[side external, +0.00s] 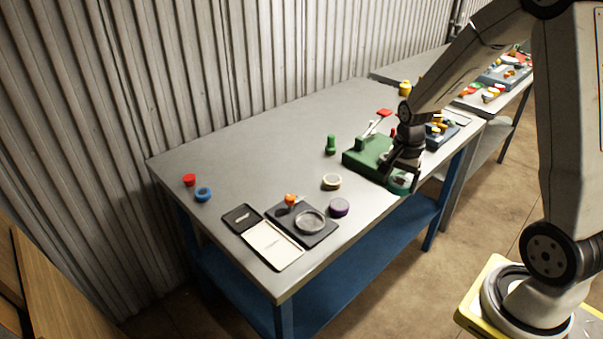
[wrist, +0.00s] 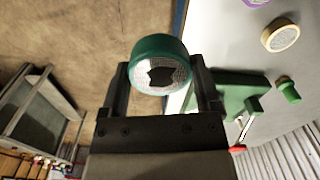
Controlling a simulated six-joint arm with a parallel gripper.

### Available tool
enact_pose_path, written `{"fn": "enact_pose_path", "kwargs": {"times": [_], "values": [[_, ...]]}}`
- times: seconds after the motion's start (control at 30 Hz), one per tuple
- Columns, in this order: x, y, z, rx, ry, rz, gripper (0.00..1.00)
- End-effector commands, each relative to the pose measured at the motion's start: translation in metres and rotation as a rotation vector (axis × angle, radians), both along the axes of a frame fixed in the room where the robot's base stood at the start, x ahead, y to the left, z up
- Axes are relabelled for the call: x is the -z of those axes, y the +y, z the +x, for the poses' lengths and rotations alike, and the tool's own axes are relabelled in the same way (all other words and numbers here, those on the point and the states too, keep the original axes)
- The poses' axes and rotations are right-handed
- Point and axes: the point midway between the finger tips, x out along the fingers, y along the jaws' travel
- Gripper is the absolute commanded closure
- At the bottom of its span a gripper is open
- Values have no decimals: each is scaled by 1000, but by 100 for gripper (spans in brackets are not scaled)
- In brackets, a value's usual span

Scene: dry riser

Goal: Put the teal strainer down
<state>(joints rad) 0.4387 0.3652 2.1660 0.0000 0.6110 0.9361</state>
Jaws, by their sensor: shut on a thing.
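The teal strainer (side external: 401,186) is a short teal ring with pale mesh. In the wrist view the teal strainer (wrist: 158,50) sits between both fingers, its mesh facing the camera with a dark, ragged patch in the middle. My gripper (side external: 404,168) is shut on it near the table's front edge, beside the green press. The fingers also show in the wrist view (wrist: 161,82). The strainer appears raised, with floor and the table edge behind it in the wrist view. Its exact height is unclear.
The green lever press (side external: 365,154) has a red handle (side external: 384,112). Cream (side external: 331,182) and purple (side external: 338,207) strainers stand left of it. A black tray (side external: 322,234) holds a round grey recess and an orange-topped piece (side external: 290,200). The grey table (side external: 262,150) is clear at back left.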

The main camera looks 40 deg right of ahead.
Motion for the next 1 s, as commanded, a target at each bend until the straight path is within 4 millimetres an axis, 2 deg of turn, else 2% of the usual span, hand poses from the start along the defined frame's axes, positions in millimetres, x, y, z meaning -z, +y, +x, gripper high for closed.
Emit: {"fn": "enact_pose_path", "kwargs": {"times": [0.3, 0.83, 1.0], "values": [[-5, 3, -9, 0, -1, -1, 90], [-5, 3, -9, 0, -1, -1, 90], [-5, 7, -4, -19, -1, 0, 90]]}}
